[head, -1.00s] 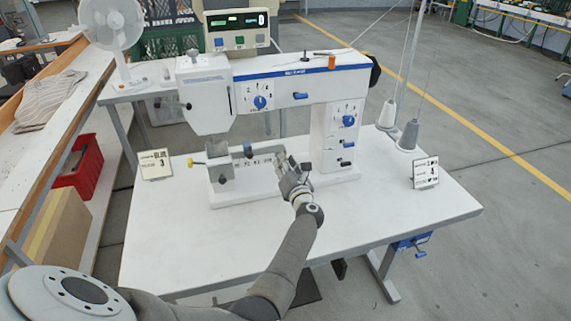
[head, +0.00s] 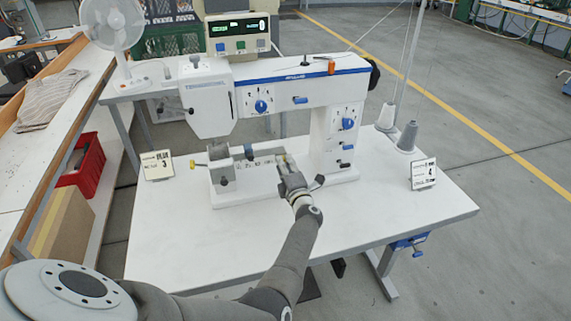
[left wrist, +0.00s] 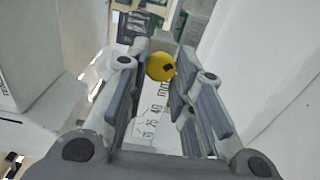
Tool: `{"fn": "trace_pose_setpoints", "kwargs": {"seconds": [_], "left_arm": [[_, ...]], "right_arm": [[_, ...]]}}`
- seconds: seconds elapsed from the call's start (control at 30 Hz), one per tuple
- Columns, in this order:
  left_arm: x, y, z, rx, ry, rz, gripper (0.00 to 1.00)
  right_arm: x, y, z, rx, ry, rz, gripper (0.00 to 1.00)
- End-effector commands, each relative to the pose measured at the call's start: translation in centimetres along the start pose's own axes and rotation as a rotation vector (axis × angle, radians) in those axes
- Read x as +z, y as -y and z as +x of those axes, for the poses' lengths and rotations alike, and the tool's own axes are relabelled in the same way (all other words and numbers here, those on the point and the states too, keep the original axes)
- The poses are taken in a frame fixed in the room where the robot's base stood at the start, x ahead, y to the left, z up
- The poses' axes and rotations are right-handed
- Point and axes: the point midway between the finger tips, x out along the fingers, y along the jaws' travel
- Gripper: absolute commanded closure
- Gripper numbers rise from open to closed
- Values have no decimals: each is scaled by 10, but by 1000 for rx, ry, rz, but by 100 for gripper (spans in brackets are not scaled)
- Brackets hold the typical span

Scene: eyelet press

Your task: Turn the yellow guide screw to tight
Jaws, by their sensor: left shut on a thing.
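The yellow guide screw (left wrist: 160,66) shows in the left wrist view as a round yellow head with a small dark mark. It lies between the fingertips of my left gripper (left wrist: 163,70), which is shut on it. In the head view my left gripper (head: 284,164) reaches the right part of the scale bar (head: 258,166) on the white press (head: 275,90). There the gripper mostly hides the screw. How tight the screw is cannot be told. My right gripper is not in view.
A small yellow-tipped knob (head: 193,164) sticks out at the press's left. Small cards stand on the white table (head: 300,235), one at the left (head: 157,165) and one at the right (head: 423,174). Thread cones (head: 408,136) stand at the back right. The front of the table is clear.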

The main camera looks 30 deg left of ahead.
Motion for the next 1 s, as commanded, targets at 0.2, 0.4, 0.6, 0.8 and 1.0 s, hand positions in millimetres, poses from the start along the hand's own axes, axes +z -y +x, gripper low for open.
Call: {"fn": "trace_pose_setpoints", "kwargs": {"seconds": [0.2, 0.4, 0.6, 0.8, 1.0], "left_arm": [[0, -3, 1, 1, -1, 204, 100], [0, -4, 1, 1, -2, 389, 100], [0, -3, 1, 1, -2, 552, 100], [0, -3, 1, 2, -2, 673, 100], [0, -3, 1, 2, -2, 746, 100]], "right_arm": [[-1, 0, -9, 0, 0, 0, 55], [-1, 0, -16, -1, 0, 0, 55], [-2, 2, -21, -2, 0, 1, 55], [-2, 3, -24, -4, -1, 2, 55], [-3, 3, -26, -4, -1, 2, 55]]}}
